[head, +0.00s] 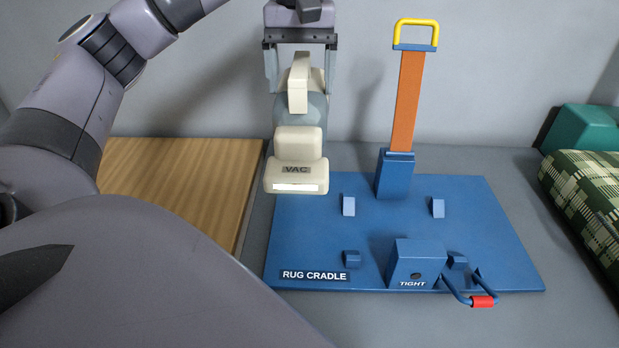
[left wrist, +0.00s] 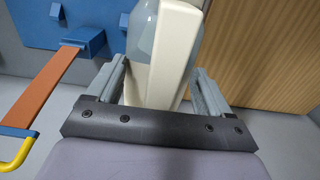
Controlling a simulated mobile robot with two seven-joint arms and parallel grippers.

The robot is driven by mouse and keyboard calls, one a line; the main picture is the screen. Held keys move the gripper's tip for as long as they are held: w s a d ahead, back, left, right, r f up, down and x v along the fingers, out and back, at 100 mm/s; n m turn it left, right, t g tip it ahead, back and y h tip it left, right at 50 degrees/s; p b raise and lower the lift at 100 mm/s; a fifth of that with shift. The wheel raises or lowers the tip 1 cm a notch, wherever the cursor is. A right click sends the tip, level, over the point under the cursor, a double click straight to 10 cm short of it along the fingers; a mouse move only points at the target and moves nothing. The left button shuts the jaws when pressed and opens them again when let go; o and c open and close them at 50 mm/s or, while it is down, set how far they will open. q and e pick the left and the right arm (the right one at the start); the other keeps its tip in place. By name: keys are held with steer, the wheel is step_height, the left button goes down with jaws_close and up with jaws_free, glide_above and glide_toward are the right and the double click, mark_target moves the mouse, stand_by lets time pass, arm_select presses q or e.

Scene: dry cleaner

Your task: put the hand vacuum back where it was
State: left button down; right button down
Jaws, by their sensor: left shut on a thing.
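The hand vacuum (head: 297,172) is cream with a grey-blue clear body and a dark "VAC" label. It hangs nose down in the head view, in front of the gap between the wooden board and the blue rug cradle. My left gripper (head: 300,84) is shut on its cream handle from above. In the left wrist view the vacuum's handle (left wrist: 168,50) sits between the fingers of my left gripper (left wrist: 160,88). Whether the nose touches anything below is hard to tell. My right gripper is not in view.
The wooden board (head: 175,185) lies at left, its top bare where visible. The blue rug cradle (head: 330,235) has small blocks, a "TIGHT" box (head: 416,262), a red-gripped lever (head: 482,301) and an upright orange strap (head: 407,100). A green plaid roll (head: 590,195) lies at right.

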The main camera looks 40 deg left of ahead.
mark_target(302, 118)
arm_select(q)
step_height(302, 118, down, 6)
steer(key=b, duration=0.3)
steer(key=shift+s+r, duration=0.1)
step_height(302, 118, down, 14)
steer(key=b, duration=0.1)
steer(key=shift+r, duration=0.2)
jaws_free()
step_height(302, 118, up, 11)
steer(key=shift+r, duration=0.45)
